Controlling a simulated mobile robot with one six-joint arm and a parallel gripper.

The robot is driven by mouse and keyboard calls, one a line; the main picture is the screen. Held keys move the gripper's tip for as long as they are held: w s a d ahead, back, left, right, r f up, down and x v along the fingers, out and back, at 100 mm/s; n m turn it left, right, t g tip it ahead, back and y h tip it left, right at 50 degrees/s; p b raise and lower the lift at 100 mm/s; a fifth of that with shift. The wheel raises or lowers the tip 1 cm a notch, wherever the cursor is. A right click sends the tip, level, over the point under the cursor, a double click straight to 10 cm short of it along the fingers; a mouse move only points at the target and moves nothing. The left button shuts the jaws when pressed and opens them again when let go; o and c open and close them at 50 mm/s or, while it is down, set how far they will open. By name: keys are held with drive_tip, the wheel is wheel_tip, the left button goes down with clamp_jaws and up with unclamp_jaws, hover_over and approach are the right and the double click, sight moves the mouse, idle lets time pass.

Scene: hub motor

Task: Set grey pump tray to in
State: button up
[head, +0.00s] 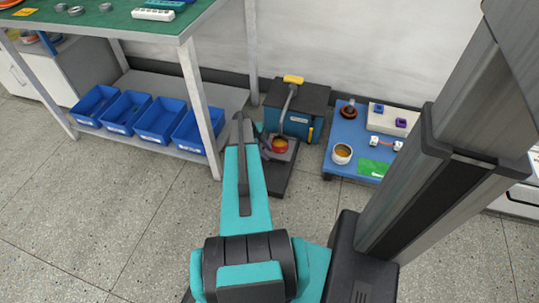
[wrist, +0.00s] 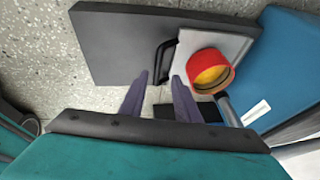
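The grey pump tray (wrist: 190,42) is a light grey plate lying on a dark grey slab (wrist: 115,45), sticking out from the blue pump unit (wrist: 285,60). A black bar handle (wrist: 165,62) stands at its outer edge. A red cup with a yellow-orange inside (wrist: 210,70) sits over the tray. My gripper (wrist: 159,76) is open, with its two fingers apart and the lower end of the handle between or just beyond their tips. I cannot tell if they touch it. In the head view, the pump unit (head: 285,122) stands by the wall and my arm partly hides the tray.
A workbench (head: 110,20) with blue bins (head: 160,122) on its lower shelf stands left of my arm. A low blue cart (head: 345,130) with a cup and small parts stands right of the pump. The speckled floor in front is clear.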

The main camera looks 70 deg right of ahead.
drive_tip(key=p+v, duration=0.1)
drive_tip(key=v, duration=0.7)
drive_tip(key=shift+w+r+p, duration=0.15)
drive_tip(key=shift+r+p, duration=0.1)
drive_tip(key=shift+p, duration=0.1)
